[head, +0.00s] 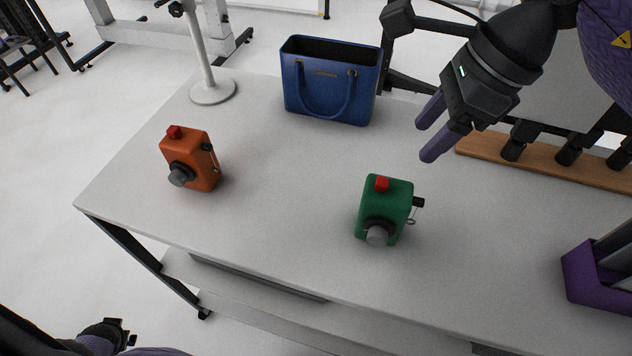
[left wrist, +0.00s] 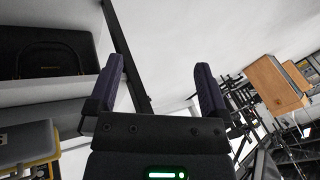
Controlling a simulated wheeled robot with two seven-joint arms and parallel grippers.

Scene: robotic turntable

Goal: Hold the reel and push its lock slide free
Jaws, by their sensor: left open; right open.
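No thing is clearly marked as the reel. Two boxy devices stand apart on the table, either of which may be it. The green device (head: 393,201) has a red block on top, a grey round knob on its front, and a black peg and small wire ring at its right side. The orange device (head: 203,158) at the left has a similar red block and grey knob. I cannot tell which part is a lock slide. My right gripper (head: 428,136) is open and empty, above and behind the green device. My left gripper (left wrist: 156,88) is open and empty, away from both devices.
A blue handbag (head: 301,99) and a white stand base (head: 211,95) are at the table's back. A wooden rail with black hooks (head: 545,160) lies at the back right. A purple holder (head: 590,284) stands at the right edge.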

